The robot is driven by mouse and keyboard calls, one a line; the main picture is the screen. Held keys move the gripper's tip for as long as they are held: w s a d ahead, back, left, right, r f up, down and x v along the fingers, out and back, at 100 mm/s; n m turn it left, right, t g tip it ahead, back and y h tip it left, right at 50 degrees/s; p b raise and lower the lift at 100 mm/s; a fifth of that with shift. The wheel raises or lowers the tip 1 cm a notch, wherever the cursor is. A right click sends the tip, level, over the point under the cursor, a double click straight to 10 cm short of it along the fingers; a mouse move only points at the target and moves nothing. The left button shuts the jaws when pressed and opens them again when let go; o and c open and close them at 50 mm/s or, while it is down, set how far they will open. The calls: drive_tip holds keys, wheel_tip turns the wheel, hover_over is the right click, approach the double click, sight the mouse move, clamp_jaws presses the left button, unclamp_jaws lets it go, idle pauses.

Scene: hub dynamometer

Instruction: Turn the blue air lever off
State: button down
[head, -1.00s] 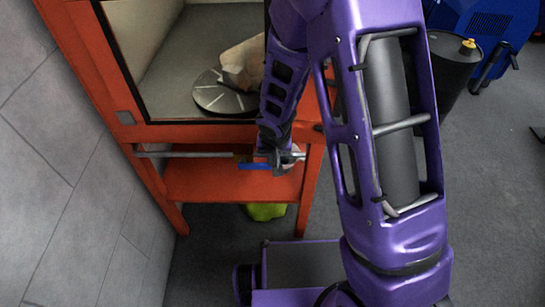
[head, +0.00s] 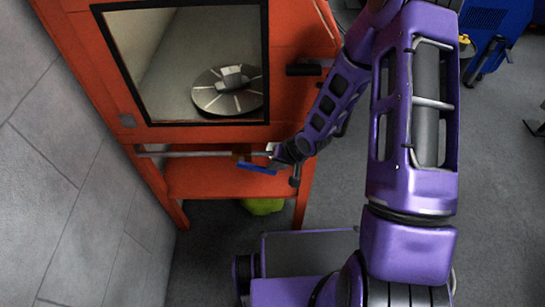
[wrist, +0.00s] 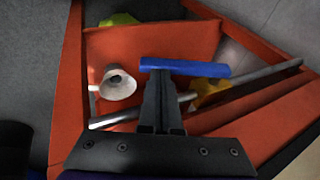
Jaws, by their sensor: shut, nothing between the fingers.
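The blue air lever (head: 257,168) is below the steel pipe (head: 200,154), just under the cabinet window. It slants slightly down to the right, at a shallow angle to the pipe. In the wrist view the lever (wrist: 190,68) lies across the tips of my gripper (wrist: 160,75), and a yellow-brass valve body (wrist: 208,93) sits on the pipe. My gripper (head: 278,162) is shut and empty, close to the lever's right end in the head view. I cannot tell whether the fingertips touch the lever.
The orange cabinet (head: 295,40) has a window showing a slotted grey disc (head: 212,98). An orange shelf (head: 205,182) lies under the pipe. A white funnel-shaped piece (wrist: 117,85) is beside the fingers in the wrist view. A green object (head: 263,206) is below. A grey wall is left.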

wheel_tip(320, 180, down, 3)
drive_tip(key=y+p, duration=0.1)
drive_tip(key=y, duration=0.1)
drive_tip(key=shift+r+y, duration=0.2)
drive_tip(key=shift+y, duration=0.2)
drive_tip(key=shift+a+f+b, duration=0.35)
drive_tip(key=shift+f+b, duration=0.1)
drive_tip(key=shift+f, duration=0.35)
drive_tip(key=shift+a+f+b, duration=0.3)
drive_tip(key=shift+f+b, duration=0.1)
drive_tip(key=shift+f, duration=0.35)
drive_tip(key=shift+w+a+f+b, duration=0.1)
drive_tip(key=shift+a+f+b, duration=0.85)
drive_tip(key=shift+a, duration=0.1)
drive_tip(key=shift+a+f+b, duration=0.85)
drive_tip(key=shift+a+b, duration=0.05)
drive_tip(key=shift+a, duration=0.25)
